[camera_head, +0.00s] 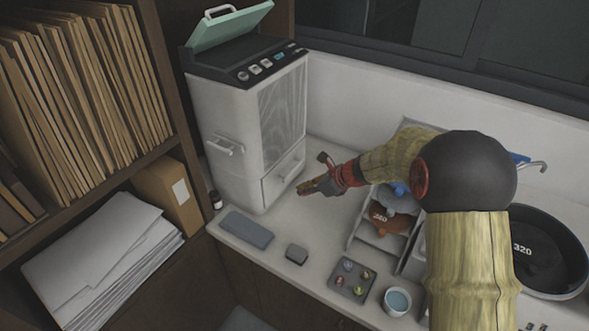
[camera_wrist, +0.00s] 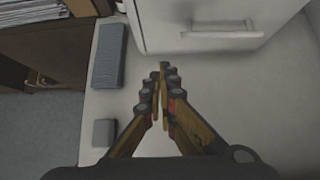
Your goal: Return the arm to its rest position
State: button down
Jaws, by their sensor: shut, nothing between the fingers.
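My gripper (camera_head: 308,187) is at the end of my arm, in front of the mounting press (camera_head: 238,125) and above the white counter. In the wrist view my gripper (camera_wrist: 161,75) is shut with nothing between its fingers, and its tips point toward the press's lower drawer front (camera_wrist: 212,28). The tips look close to the press but apart from it. In the head view the press has its green lid (camera_head: 230,25) raised, and its front drawer (camera_head: 283,175) looks shut. My arm is bent and reaches in from the right.
A blue-grey block (camera_head: 246,229) and a small grey block (camera_head: 296,254) lie on the counter. A small tray (camera_head: 352,279) with coloured pieces, a cup (camera_head: 397,300), a disc rack (camera_head: 385,225) and a black bowl (camera_head: 548,250) stand to the right. Shelves (camera_head: 110,165) of folders stand left.

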jog(key=s+d+n+g+h, duration=0.2)
jog(key=s+n+g, duration=0.2)
jog(key=s+n, duration=1)
jog(key=s+d+r+n+t+h, duration=0.1)
jog(key=s+d+r+n, duration=0.2)
jog(key=s+r, duration=0.3)
jog(key=s+d+r+n+t+h+b, duration=0.1)
jog(key=s+d+r+n+t+h, duration=0.1)
jog(key=s+r, duration=0.4)
jog(key=s+d+r+n+t+h, duration=0.1)
jog(key=s+d+r+n, duration=0.3)
jog(key=s, duration=0.8)
notch_tip(320, 180, up, 2)
jog(key=shift+s+n+h, duration=0.25)
jog(key=shift+n+h, duration=0.35)
jog(key=shift+n, duration=0.5)
